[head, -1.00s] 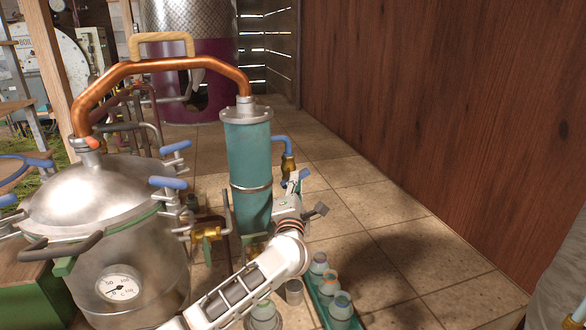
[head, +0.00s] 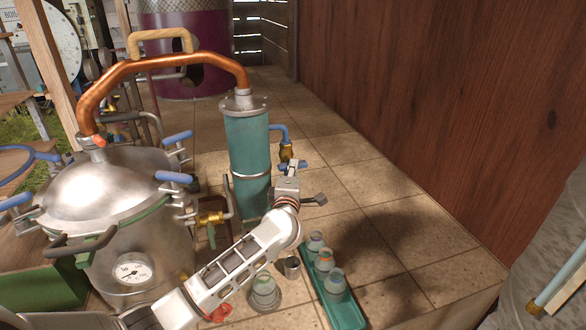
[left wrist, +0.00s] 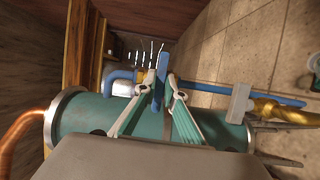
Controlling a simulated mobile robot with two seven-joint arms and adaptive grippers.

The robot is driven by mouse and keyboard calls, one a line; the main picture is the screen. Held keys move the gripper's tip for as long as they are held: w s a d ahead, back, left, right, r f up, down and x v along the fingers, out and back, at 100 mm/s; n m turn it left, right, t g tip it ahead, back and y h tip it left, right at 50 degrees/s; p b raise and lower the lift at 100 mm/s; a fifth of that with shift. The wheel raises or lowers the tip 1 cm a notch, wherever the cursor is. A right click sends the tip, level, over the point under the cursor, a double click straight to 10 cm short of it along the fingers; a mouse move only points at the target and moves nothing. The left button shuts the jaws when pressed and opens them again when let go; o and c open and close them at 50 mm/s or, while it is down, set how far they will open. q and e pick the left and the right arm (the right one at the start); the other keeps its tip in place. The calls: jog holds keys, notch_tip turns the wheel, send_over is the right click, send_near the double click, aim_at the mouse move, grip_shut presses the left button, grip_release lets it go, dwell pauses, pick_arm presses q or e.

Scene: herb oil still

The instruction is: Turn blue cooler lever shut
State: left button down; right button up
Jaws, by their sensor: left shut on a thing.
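The cooler is a teal upright cylinder (head: 247,150) in the middle of the head view. A blue pipe (head: 279,129) leaves its right side and bends down to a brass valve (head: 286,153). The blue lever (head: 302,167) sits just below the brass valve, partly hidden by my gripper. My left gripper (head: 292,170) reaches it from below and front. In the left wrist view the two fingertips are closed around the blue lever (left wrist: 161,72), which stands between them. The exact angle of the lever against the pipe is hard to tell. My right gripper is not in view.
A steel still pot (head: 95,200) with blue-handled clamps stands to the left. A copper pipe (head: 165,62) arches from it to the cooler. A green tray (head: 345,312) of jars and a small metal cup (head: 292,267) stand below right. Tiled surface to the right is clear.

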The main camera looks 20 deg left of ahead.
pick_arm(q)
jog(key=shift+d+f, duration=0.1)
jog(key=shift+f, duration=0.05)
jog(key=c, duration=2.1)
grip_release()
jog(key=shift+c, duration=0.2)
jog(key=shift+s, duration=0.1)
jog(key=v, duration=1.1)
jog(key=shift+s, duration=0.45)
